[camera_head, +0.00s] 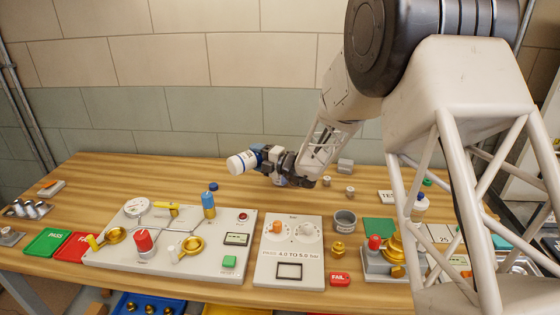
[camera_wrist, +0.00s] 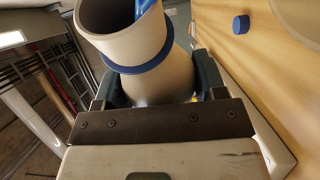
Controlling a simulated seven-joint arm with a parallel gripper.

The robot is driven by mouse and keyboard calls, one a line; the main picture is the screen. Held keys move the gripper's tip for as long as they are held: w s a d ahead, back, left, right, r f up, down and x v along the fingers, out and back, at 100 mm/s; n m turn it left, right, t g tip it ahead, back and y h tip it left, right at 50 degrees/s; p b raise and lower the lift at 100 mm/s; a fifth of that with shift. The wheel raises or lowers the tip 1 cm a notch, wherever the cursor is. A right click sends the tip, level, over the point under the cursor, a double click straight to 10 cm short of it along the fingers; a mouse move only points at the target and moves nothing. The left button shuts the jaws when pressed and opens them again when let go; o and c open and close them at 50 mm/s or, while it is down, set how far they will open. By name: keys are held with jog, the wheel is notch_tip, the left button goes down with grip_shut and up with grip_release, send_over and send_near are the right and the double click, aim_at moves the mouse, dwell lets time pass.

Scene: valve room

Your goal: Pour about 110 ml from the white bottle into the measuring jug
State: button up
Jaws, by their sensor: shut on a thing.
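The white bottle (camera_head: 240,163) has a blue ring and lies almost level in the air, its free end to the left. My gripper (camera_head: 272,159) is shut around it, above the back of the table. In the wrist view, the bottle (camera_wrist: 160,75) sits between the fingers of my gripper (camera_wrist: 162,95), with its wide open end away from the palm. Something blue (camera_wrist: 147,8) shows at that open end. I see no liquid stream. I cannot identify the measuring jug with certainty; a grey round cup (camera_head: 345,219) stands right of the middle of the table.
A blue cap (camera_head: 213,186) lies on the wooden table (camera_head: 120,172) behind a valve panel (camera_head: 120,250); it also shows in the wrist view (camera_wrist: 241,24). A dial panel (camera_head: 290,252) stands centrally. My arm hides part of the right side, near another bottle with a blue cap (camera_head: 420,205).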

jog(key=shift+s+a+r, duration=0.1)
jog(key=shift+r, duration=0.05)
dwell(0.4)
jog(key=shift+r+m, duration=0.25)
jog(key=shift+m, duration=0.25)
dwell(1.0)
notch_tip(320, 180, down, 2)
jog(key=n, duration=0.3)
jog(key=shift+s+a+f+h, duration=0.1)
jog(key=shift+f+h, duration=0.1)
jog(key=shift+h, duration=0.2)
jog(key=shift+f, duration=0.3)
jog(key=shift+s, duration=0.1)
jog(key=shift+s+a+f+n, duration=0.1)
jog(key=shift+a+f+n, duration=0.05)
jog(key=shift+f+n, duration=0.45)
jog(key=shift+f, duration=0.2)
dwell(1.4)
